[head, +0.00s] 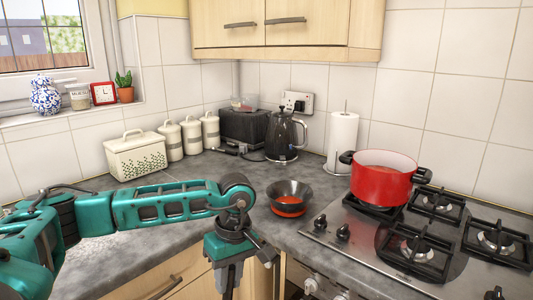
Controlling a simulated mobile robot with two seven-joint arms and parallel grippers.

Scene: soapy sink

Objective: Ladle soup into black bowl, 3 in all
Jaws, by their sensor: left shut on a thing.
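A red pot (383,185) with black handles stands on the hob, with orange-red soup (385,169) inside. A black bowl (291,187) sits on the grey counter left of the hob. Orange-red shows low in the bowl. My left gripper (228,282) points down at the counter's front edge, lower left of the bowl and apart from it. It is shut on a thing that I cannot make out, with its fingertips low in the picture. I cannot make out a ladle. My right gripper is not in view.
The steel hob (360,240) has several black pan supports. A black kettle (282,137), a paper towel roll (341,142), a dark toaster (245,127) and white canisters (191,137) line the back wall. The counter around the bowl is mostly clear.

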